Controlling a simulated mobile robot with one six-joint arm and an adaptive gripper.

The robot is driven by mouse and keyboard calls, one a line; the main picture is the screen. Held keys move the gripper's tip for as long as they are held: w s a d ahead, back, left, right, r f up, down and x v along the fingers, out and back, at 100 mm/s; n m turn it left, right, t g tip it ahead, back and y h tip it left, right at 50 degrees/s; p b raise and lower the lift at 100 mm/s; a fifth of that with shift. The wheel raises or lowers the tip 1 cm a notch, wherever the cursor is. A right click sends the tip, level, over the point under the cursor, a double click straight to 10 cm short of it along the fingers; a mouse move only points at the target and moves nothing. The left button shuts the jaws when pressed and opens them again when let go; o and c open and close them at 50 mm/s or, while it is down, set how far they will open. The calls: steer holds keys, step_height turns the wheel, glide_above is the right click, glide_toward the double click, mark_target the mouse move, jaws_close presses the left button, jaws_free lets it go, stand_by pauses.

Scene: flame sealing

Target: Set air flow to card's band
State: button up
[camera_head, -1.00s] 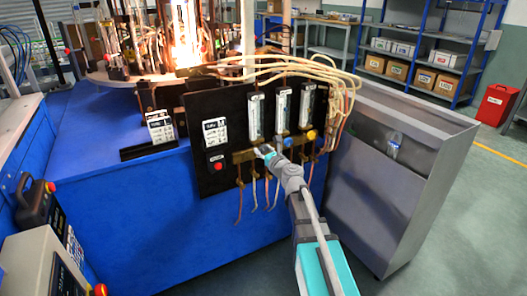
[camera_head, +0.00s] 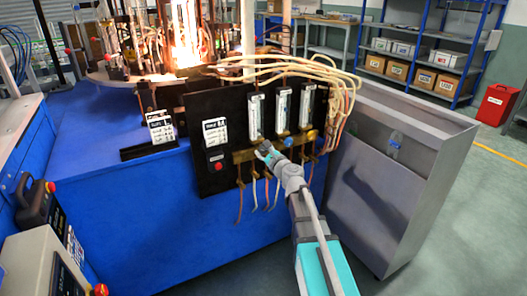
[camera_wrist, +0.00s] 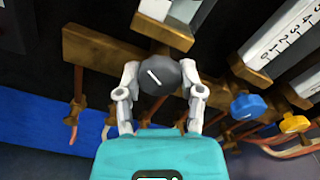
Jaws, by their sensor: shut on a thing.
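My gripper (camera_wrist: 160,85) is shut on a dark round knob (camera_wrist: 157,75) with a white pointer line, at the foot of the left flowmeter. In the head view my gripper (camera_head: 266,152) covers most of that knob. The left flowmeter tube (camera_head: 256,116) stands upright on the black panel (camera_head: 210,182); its reading is too small to make out. A white card (camera_head: 215,131) with dark print is fixed on the panel left of the tubes. Another card (camera_head: 160,127) stands in a holder further left. Neither card's print is legible.
A blue knob (camera_wrist: 248,106) and a yellow knob (camera_wrist: 294,123) sit right of my gripper, under the other flowmeters. A red button (camera_head: 218,167) is on the panel. Hoses hang below. A flame burns behind. A grey cabinet (camera_head: 390,190) stands right.

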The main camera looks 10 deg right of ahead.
stand_by(0.3)
steer(key=o, duration=1.2)
steer(key=shift+v, duration=5.95)
steer(key=shift+a, duration=0.1)
steer(key=shift+c, duration=0.2)
